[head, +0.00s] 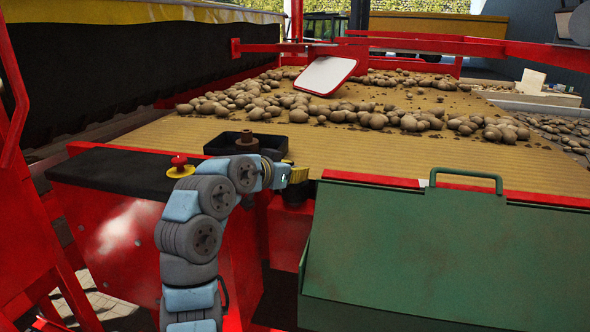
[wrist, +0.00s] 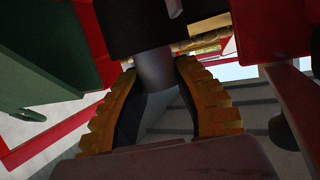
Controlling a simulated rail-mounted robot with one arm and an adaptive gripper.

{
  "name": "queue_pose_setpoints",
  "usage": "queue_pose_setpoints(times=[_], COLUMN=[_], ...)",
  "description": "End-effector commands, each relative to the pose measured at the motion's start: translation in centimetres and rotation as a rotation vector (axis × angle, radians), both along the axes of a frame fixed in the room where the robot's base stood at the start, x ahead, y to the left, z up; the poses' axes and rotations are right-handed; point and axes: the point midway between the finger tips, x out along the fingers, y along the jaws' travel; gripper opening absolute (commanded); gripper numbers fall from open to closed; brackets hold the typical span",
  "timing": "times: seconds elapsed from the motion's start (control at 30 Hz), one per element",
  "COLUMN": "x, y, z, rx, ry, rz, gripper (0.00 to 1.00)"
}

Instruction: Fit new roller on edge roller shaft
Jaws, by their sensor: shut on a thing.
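My gripper (head: 298,174) is at the near edge of the potato belt, left of the green box. In the wrist view its two yellow ribbed fingers close on a smooth grey cylinder (wrist: 156,72). The cylinder meets a black block (wrist: 148,22) above it in the picture. I cannot tell whether this cylinder is the roller or the shaft, or whether the two parts are joined. A dark part (head: 292,191) shows just below the fingers in the head view. A brown roller-like piece (head: 246,139) stands in a black tray (head: 222,146) behind my arm.
The green box (head: 400,250) with a handle stands close right of my gripper. A red emergency button (head: 179,161) sits on the black ledge (head: 110,170) at left. Potatoes (head: 335,113) lie across the belt (head: 400,155). Red frame parts (wrist: 258,40) are close around the fingers.

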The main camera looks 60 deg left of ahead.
Motion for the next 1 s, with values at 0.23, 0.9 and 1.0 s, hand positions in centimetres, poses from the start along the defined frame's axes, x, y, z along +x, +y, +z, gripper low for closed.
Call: queue_pose_setpoints(times=[0.23, 0.9, 1.0], x=[0.0, 0.0, 0.0], y=[0.0, 0.0, 0.0], z=[-0.5, -1.2, -1.2], rx=[0.0, 0.0, 0.0], ry=[-0.001, 0.0, 0.0], rz=[0.0, 0.0, 0.0], gripper=[0.0, 0.55, 0.55])
